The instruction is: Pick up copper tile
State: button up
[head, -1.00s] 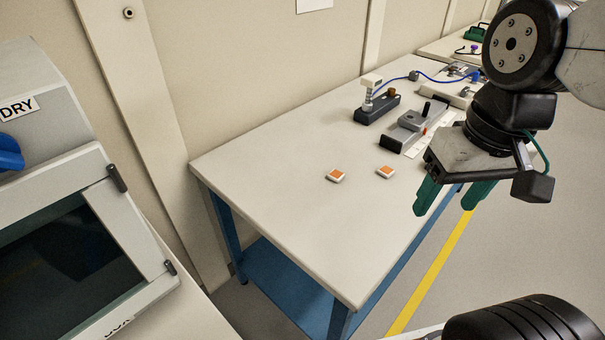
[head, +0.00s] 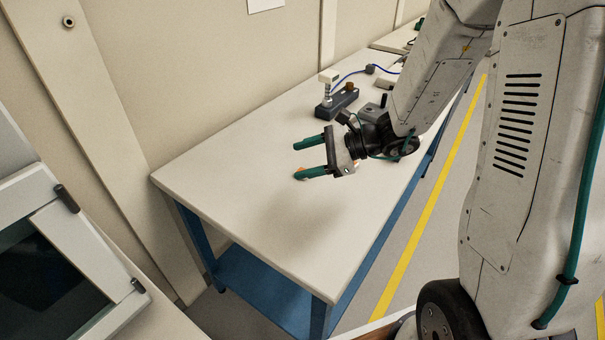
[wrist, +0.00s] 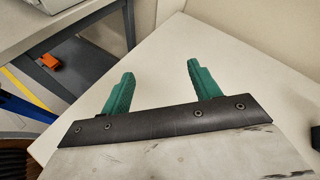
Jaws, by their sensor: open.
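Two copper tiles with pale edges lie on the white table (head: 250,225), now mostly hidden by my gripper in the head view. A sliver of one copper tile (head: 302,170) shows at the lower green finger. A bit of orange that looks like the other shows behind the gripper body. My gripper (head: 297,160) is open and empty, its green fingers pointing left above the table. The wrist view shows my gripper (wrist: 160,69) with its two fingers apart over bare white tabletop. No tile shows there.
A dark block with a white-topped post (head: 328,90) stands behind the gripper on the table, with a blue cable (head: 350,74) beyond. A grey cabinet is at the left. The near table is clear. An orange object (wrist: 48,63) sits on a shelf in the wrist view.

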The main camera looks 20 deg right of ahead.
aim_at(298, 170)
jog(key=w+d+f+m+t+h, duration=0.1)
jog(key=w+d+f+m, duration=0.1)
jog(key=f+m, duration=0.1)
jog(key=w+d+f+m+t+h, duration=0.1)
jog(key=w+d+f+m+t, duration=0.1)
jog(key=d+f+m, duration=0.1)
jog(key=w+d+f+m+t+h, duration=0.1)
jog(key=w+d+f+m, duration=0.1)
jog(key=f, duration=0.3)
jog(key=shift+d+f+m+t, duration=0.3)
jog(key=shift+d+m, duration=0.15)
jog(key=shift+m, duration=0.05)
jog(key=shift+w+a+f+h, duration=0.15)
jog(key=shift+w+f+h, duration=0.05)
jog(key=shift+w+h, duration=0.15)
jog(key=x, duration=0.7)
jog(key=shift+w+r, duration=0.1)
jog(key=shift+r, duration=0.15)
jog(key=c, duration=1.1)
